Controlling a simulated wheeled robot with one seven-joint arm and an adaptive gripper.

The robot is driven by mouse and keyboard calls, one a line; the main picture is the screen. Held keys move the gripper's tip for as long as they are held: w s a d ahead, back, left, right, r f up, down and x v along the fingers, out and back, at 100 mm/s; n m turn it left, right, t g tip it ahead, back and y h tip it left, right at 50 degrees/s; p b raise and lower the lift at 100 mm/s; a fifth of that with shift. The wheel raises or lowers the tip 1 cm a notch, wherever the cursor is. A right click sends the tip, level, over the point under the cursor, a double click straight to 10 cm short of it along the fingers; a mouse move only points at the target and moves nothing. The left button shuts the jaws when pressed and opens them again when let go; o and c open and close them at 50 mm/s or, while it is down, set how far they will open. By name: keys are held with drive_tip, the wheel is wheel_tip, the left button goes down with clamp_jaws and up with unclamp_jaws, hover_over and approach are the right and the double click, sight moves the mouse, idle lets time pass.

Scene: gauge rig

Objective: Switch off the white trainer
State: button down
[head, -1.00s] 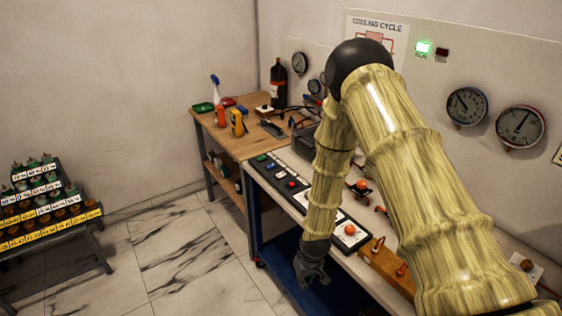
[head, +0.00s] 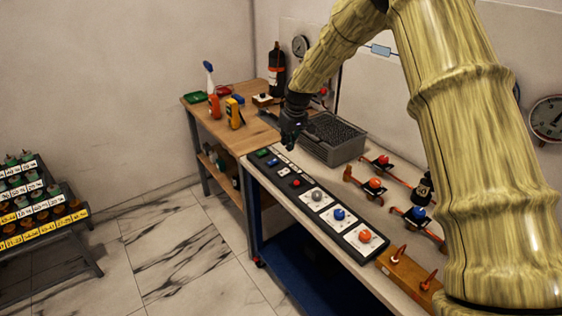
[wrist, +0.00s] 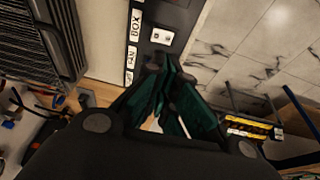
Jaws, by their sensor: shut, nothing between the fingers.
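The white trainer bench (head: 265,190) has a pale top and a dark control strip (head: 318,180) along its front edge. The strip carries a green switch (head: 262,153), a blue one (head: 272,162), a white one (head: 284,170) and a red button (head: 296,183). Grey, blue and orange-red knobs follow on white plates. My gripper (head: 290,138) is shut and empty, pointing down above the strip's far end. In the wrist view my gripper's fingers (wrist: 168,95) partly cover the strip, where a white switch (wrist: 162,37) and the labels "BOX" and "FAN" show.
Orange-red and blue valves (head: 377,184) sit behind the strip. A wooden table (head: 245,135) with tools adjoins the far end. A bottle rack (head: 38,210) stands at left; the floor between is clear.

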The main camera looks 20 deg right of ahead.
drive_tip(key=w+r, duration=0.1)
drive_tip(key=w, duration=0.1)
drive_tip(key=p, duration=0.5)
hover_over(285, 169)
drive_tip(key=f, duration=1)
drive_tip(key=shift+s+a+f, duration=0.1)
drive_tip(key=shift+a+f, duration=0.1)
drive_tip(key=shift+f, duration=0.2)
drive_tip(key=shift+d+f+p, duration=0.1)
drive_tip(key=shift+f+p, duration=0.25)
drive_tip(key=shift+f, duration=0.75)
drive_tip(key=shift+d+f+b, duration=0.15)
drive_tip(key=shift+f+b, duration=0.3)
drive_tip(key=shift+b, duration=0.4)
drive_tip(key=shift+r, duration=0.15)
